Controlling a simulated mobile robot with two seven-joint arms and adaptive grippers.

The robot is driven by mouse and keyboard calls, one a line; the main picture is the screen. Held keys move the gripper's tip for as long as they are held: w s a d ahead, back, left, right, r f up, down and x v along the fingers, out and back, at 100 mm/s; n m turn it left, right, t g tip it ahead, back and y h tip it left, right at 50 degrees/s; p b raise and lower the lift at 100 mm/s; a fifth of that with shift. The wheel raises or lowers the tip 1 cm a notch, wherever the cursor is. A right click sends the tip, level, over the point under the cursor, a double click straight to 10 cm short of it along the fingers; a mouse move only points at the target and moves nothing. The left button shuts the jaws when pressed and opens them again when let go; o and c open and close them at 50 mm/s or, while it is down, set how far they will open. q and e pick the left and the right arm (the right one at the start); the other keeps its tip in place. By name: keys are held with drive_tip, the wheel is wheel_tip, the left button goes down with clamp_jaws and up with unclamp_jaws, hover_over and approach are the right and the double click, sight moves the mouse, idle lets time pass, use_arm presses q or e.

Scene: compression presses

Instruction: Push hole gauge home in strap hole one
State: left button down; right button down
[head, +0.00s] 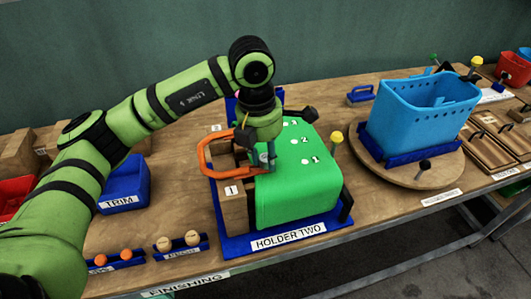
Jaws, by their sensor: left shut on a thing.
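My left gripper (266,163) comes in from the left and points down at the left side of the green strap piece (300,185). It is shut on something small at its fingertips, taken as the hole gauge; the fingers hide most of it. The green piece lies over the blue holder (290,240) labelled HOLDER TWO. White marks numbered 1, 2 and 3 run along its top, with 1 nearest the front. The gripper is left of mark 1. I cannot tell whether the gauge touches a hole. My right gripper is out of view.
An orange loop (203,160) stands close left of the gripper, by wooden blocks (233,205). A yellow-topped peg (337,138) is right of the green piece. A blue basket (420,115) sits on a round board. A blue TRIM bin (124,185) stands left.

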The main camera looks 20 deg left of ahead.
use_arm(q)
drive_tip(key=shift+f+b, duration=0.35)
drive_tip(key=shift+f, duration=0.05)
drive_tip(key=c, duration=0.9)
unclamp_jaws()
drive_tip(key=shift+o, duration=0.2)
drive_tip(key=shift+r, duration=0.1)
wheel_tip(320, 180, up, 12)
drive_tip(key=a, duration=0.1)
drive_tip(key=shift+s, duration=0.45)
